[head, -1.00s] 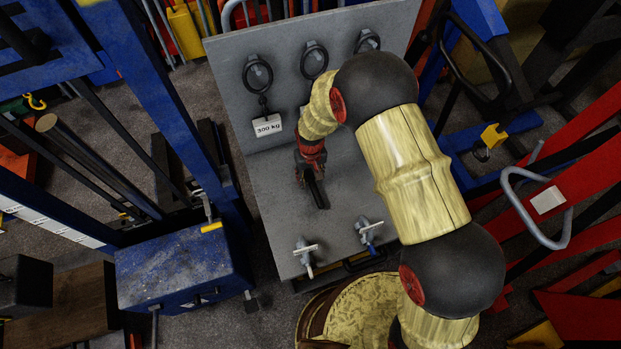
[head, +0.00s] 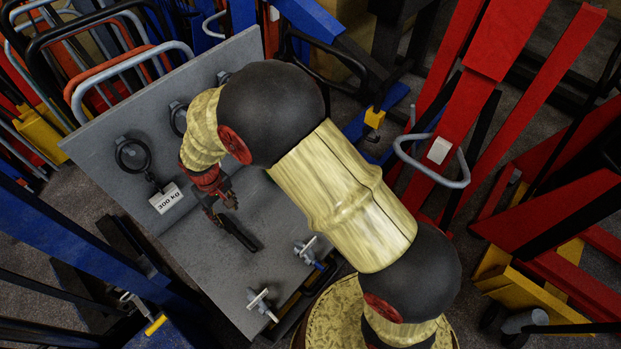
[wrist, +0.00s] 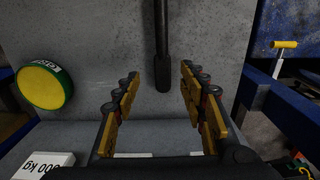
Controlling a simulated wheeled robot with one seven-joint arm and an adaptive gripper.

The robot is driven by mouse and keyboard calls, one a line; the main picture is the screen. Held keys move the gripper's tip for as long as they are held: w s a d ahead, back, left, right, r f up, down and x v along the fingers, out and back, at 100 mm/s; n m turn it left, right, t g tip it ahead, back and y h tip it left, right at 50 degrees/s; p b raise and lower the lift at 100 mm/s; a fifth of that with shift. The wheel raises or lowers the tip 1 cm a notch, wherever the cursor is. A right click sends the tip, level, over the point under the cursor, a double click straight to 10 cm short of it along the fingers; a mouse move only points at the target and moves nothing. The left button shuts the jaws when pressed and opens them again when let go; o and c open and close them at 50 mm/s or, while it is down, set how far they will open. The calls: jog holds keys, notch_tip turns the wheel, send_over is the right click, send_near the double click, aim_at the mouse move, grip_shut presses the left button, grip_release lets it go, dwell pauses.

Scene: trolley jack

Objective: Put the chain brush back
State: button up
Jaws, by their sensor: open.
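My gripper (head: 222,203) is over the grey metal board with black rings, in the head view. In the wrist view my gripper (wrist: 159,74) is open, its yellow-padded fingers wide apart with nothing between the pads that I can see touching. A slim black bar with a thicker end (wrist: 162,76) shows between and beyond the fingers against a grey surface. A black bar (head: 239,235) also shows just past the fingers in the head view. It may be the chain brush, but no bristles show, and I cannot tell what it rests on.
The grey board (head: 118,175) carries black rings and a 300 kg tag (head: 166,198). Two small T-handled clamps (head: 262,304) stand near its front edge. A green-yellow disc (wrist: 45,85) is left in the wrist view. Red jack frames (head: 470,120) crowd the right, blue steelwork the lower left.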

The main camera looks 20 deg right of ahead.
jog(key=s+d+r+m+t, duration=0.1)
jog(key=s+d+r, duration=0.1)
jog(key=d+r, duration=0.65)
jog(key=s+d+r+m+t, duration=0.1)
jog(key=d+r, duration=0.3)
jog(key=r, duration=0.9)
jog(key=s+d+r+m+t, duration=0.1)
jog(key=s+d+r, duration=0.4)
jog(key=s, duration=0.4)
jog(key=s+d+r+m+t, duration=0.2)
jog(key=s+d+r, duration=0.4)
jog(key=s, duration=0.3)
jog(key=shift+d, duration=0.3)
notch_tip(320, 180, down, 13)
jog(key=b, duration=1.3)
jog(key=shift+w, duration=0.1)
jog(key=shift+c, duration=0.9)
